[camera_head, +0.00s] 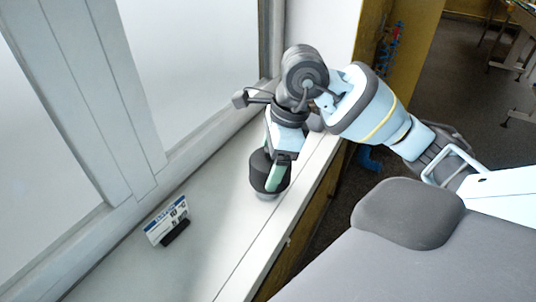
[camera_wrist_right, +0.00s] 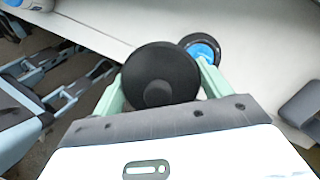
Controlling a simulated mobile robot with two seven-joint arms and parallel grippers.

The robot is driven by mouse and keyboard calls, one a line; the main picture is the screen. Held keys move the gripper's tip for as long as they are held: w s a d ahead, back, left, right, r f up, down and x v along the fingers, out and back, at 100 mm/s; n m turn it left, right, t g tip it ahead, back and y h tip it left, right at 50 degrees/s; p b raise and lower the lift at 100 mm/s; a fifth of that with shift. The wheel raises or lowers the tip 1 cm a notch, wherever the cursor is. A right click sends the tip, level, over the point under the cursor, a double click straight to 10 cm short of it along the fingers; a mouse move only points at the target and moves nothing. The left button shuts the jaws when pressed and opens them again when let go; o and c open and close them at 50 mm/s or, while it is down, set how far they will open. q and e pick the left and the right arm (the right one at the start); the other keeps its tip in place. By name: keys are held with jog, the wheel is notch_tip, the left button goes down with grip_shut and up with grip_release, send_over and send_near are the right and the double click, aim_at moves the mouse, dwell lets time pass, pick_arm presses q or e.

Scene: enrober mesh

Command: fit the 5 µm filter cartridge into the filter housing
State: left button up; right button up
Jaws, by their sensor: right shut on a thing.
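My right gripper (camera_head: 272,178) points down over the white sill and is shut on a black cylinder (camera_head: 258,172). In the right wrist view the cylinder's round black end (camera_wrist_right: 160,72) sits between the two green fingers. No label shows on it, so I cannot tell whether it is the 5 µm cartridge. A round piece with a dark rim and blue inside (camera_wrist_right: 203,46), perhaps the filter housing, is beside the cylinder in that view. In the head view a grey round piece (camera_head: 268,196) shows just below the cylinder, mostly hidden. My left gripper is not in view.
A small sign (camera_head: 167,218) with blue and white print stands on the sill (camera_head: 215,215), left of the gripper. White window frames rise behind. The sill's front edge drops to a dark floor. The sill between sign and gripper is clear.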

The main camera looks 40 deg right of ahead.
jog(key=w+d, duration=0.1)
jog(key=w, duration=0.1)
jog(key=w+d, duration=0.1)
jog(key=w, duration=0.1)
jog(key=shift+d+f, duration=0.15)
jog(key=shift+d, duration=0.15)
jog(key=shift+w+d+f, duration=0.1)
jog(key=shift+w+d, duration=0.35)
jog(key=shift+w, duration=0.05)
notch_tip(320, 180, down, 4)
jog(key=shift+w+r+p, duration=0.1)
jog(key=shift+r+p, duration=0.1)
jog(key=shift+p, duration=0.15)
jog(key=shift+f, duration=0.4)
jog(key=shift+f+b, duration=0.2)
jog(key=shift+b, duration=0.1)
jog(key=o, duration=1)
